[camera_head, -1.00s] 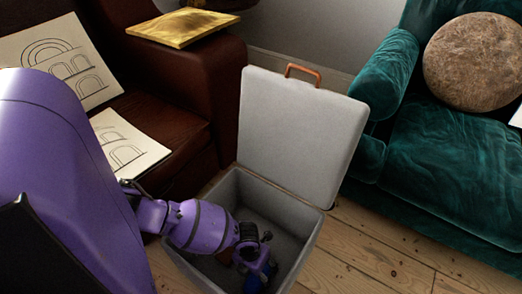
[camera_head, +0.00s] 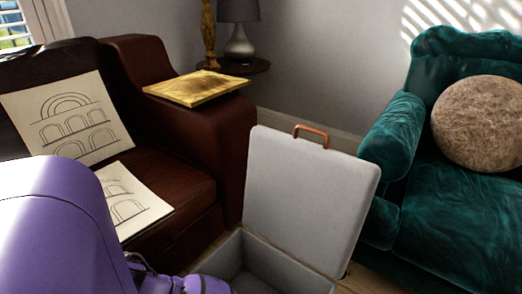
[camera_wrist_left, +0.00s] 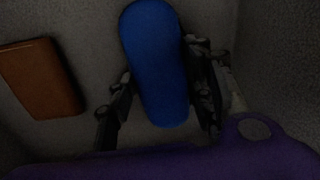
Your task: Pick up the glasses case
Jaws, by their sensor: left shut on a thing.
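The blue glasses case (camera_wrist_left: 155,65), a long rounded shape, lies between the fingers of my left gripper (camera_wrist_left: 162,90) in the left wrist view. The gripper is shut on it. The case and gripper are inside the grey open box (camera_head: 228,248), whose walls show around them in the wrist view. In the head view only part of my purple left arm shows, reaching toward the box at the bottom edge; the gripper and the case are out of that frame. I cannot tell whether the case touches the box floor. My right gripper is not in view.
A brown, flat, wallet-like thing (camera_wrist_left: 41,78) lies in the box left of the case. The box's lid (camera_head: 308,195) stands open. A dark red leather sofa (camera_head: 215,150) is at left, a green velvet sofa (camera_head: 440,225) at right.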

